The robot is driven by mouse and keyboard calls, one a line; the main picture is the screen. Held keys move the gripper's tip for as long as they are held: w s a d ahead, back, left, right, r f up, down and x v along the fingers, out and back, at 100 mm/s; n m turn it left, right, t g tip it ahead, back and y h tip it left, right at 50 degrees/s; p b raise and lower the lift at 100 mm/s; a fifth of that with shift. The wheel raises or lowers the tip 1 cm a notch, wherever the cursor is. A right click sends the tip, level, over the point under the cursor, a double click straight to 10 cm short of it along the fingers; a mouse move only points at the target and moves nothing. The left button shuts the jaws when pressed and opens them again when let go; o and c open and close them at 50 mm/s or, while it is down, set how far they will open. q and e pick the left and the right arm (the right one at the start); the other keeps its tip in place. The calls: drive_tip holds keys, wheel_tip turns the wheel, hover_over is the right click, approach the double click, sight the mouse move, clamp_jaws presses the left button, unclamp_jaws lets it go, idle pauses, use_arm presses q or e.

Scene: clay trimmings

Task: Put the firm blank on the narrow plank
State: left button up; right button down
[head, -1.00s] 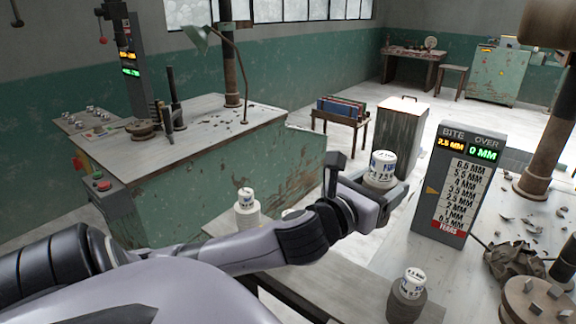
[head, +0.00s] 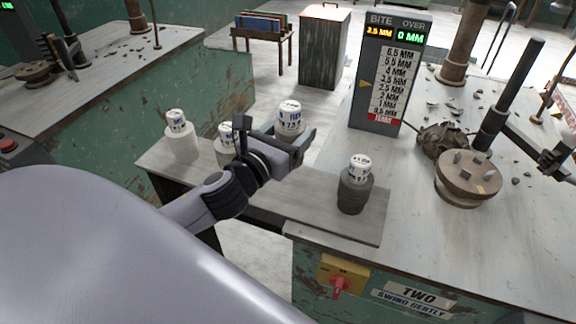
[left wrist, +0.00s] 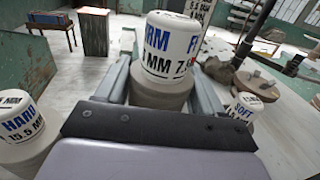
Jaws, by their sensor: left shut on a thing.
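The firm blank (head: 290,119) is a pale cylinder with a white cap lettered FIRM in blue; it also shows in the left wrist view (left wrist: 167,50). My left gripper (head: 291,134) is shut around its body, one finger on each side, and the blank is upright. The narrow plank (head: 272,200) is a long grey board in front, running left to right; the blank appears above or just beyond its far edge, and I cannot tell its exact height. My right gripper is out of view.
On the plank stand a pale blank (head: 182,142) at left, another partly behind my wrist (head: 226,152), and a dark grey blank (head: 355,187) at right. A BITE/OVER display (head: 388,75) and a round turntable (head: 468,178) stand on the right-hand bench.

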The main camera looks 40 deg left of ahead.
use_arm(q)
wheel_tip(320, 180, down, 8)
drive_tip(key=shift+f+b, duration=0.1)
drive_tip(key=shift+b, duration=1.15)
drive_tip(key=o, duration=1.1)
drive_tip(key=shift+f, duration=0.25)
drive_tip(key=o, duration=0.4)
